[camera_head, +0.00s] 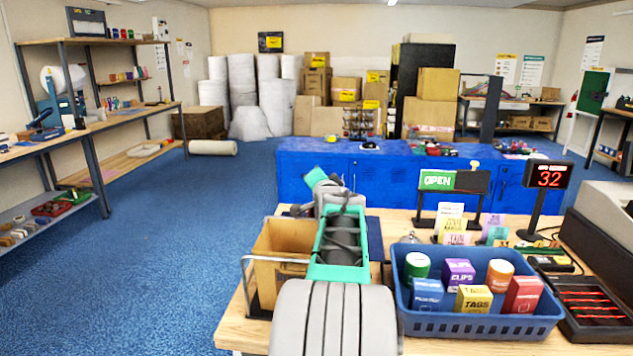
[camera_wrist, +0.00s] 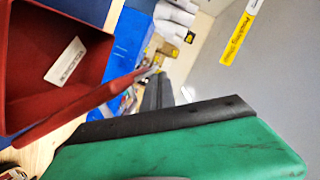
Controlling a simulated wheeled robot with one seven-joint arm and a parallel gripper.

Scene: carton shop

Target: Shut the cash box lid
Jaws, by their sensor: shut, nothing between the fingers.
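A white label is stuck on one inner face. A thin red-faced panel, seen nearly edge-on, angles out from it; I cannot tell which part is the lid. My gripper (camera_wrist: 175,122), green with a black edge, is shut and empty beside the box, with a visible gap between them. In the head view a dark blue edge (camera_head: 375,240) shows beside my arm, possibly the same box; my arm hides most of that spot.
On the wooden counter, a cardboard bin (camera_head: 278,265) with a metal rail stands left of my arm. A blue basket (camera_head: 480,325) of small cartons stands to the right. Behind are an OPEN sign (camera_head: 437,180) and a number display (camera_head: 549,175). The blue floor at left is clear.

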